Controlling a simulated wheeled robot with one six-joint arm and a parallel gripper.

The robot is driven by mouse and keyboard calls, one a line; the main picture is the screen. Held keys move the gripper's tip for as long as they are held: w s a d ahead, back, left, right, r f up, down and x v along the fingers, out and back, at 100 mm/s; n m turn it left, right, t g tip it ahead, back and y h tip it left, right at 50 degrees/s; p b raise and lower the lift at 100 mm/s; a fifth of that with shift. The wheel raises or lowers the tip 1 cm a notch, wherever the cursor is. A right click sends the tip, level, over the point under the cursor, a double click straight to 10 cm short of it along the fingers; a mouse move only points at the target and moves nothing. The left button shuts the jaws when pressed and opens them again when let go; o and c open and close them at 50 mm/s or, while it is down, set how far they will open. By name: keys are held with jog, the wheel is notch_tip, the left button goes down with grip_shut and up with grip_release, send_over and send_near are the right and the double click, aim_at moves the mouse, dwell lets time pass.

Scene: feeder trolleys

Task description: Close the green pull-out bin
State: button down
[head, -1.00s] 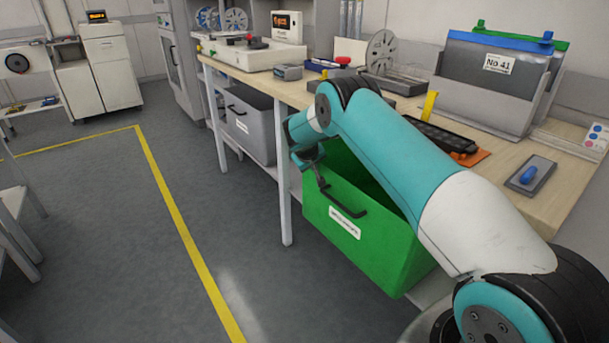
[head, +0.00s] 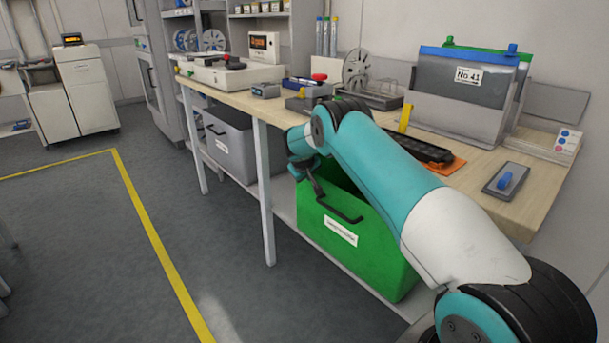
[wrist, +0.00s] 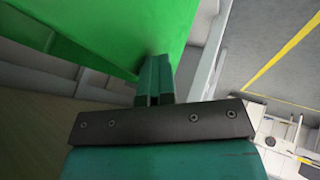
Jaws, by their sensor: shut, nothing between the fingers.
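The green pull-out bin (head: 375,256) is under the workbench on the lower shelf, with a dark handle and white label on its front. Its top is partly open to view behind my arm. My gripper (head: 316,190) is at the upper left of the bin's front, beside the left end of the handle (head: 340,211). In the wrist view my gripper's fingers (wrist: 155,62) are together and empty, their tips against or very close to the green bin wall (wrist: 130,25). I cannot tell whether they touch.
The workbench (head: 470,195) stands over the bin, with a white leg (head: 265,195) left of it. A grey bin (head: 230,145) sits further left. A grey file box (head: 455,118) and tools lie on top.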

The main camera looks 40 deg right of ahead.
jog(key=s+a+r+n+y+p, duration=0.1)
jog(key=s+a+r+y, duration=0.1)
jog(key=s+a+r, duration=0.6)
jog(key=s+a+r+n+g+y, duration=0.15)
jog(key=s+a+r, duration=0.35)
jog(key=a, duration=0.5)
jog(key=s+a+r+t+y+p, duration=0.1)
jog(key=s+a+r+y, duration=0.1)
jog(key=s+a+r, duration=0.5)
jog(key=s+a+r+n+g+y, duration=0.15)
jog(key=s+a, duration=0.25)
jog(key=s, duration=0.6)
jog(key=s+a+r+n+g+y, duration=0.15)
jog(key=s+a, duration=0.35)
jog(key=s, duration=0.5)
jog(key=s+a+r+n+g+y, duration=0.1)
jog(key=s+a+r+n+g, duration=0.2)
jog(key=s, duration=0.7)
notch_tip(320, 180, up, 16)
jog(key=a+m+t+p, duration=0.1)
jog(key=p, duration=1.5)
jog(key=shift+w+f, duration=0.15)
jog(key=shift+w, duration=0.3)
